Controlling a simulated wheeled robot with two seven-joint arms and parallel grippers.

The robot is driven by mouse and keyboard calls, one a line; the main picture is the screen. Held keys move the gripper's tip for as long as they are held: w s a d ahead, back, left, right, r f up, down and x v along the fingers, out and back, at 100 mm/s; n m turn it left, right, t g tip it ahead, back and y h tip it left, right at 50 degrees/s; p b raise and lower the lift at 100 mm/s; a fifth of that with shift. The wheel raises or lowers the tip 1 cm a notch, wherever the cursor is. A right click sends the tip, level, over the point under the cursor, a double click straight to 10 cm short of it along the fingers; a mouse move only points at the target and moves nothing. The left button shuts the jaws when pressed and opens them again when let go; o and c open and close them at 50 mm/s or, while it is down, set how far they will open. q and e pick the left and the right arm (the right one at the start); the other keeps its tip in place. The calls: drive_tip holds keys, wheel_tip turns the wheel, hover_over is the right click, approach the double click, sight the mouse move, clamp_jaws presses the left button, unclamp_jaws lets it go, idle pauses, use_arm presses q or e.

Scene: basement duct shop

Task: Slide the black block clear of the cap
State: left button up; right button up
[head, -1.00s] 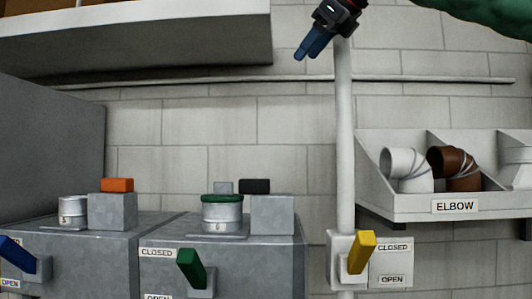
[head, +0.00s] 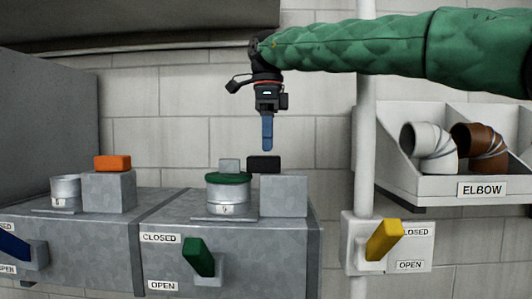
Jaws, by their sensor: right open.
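The green cap (head: 228,178) tops a pale can (head: 226,197) to the left of that grey block. My left gripper is out of view.
An orange block (head: 112,162) lies on another grey block, beside an uncapped can (head: 66,190). Green (head: 199,257), blue (head: 14,247) and yellow (head: 384,239) handles stick out in front. A white pipe (head: 364,150) and an elbow bin (head: 443,188) stand right.

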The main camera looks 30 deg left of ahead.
sight(268, 157)
wheel_tip(268, 157, down, 3)
drive_tip(key=shift+f+p, duration=0.1)
drive_tip(key=shift+p, duration=0.6)
drive_tip(key=shift+f, duration=0.65)
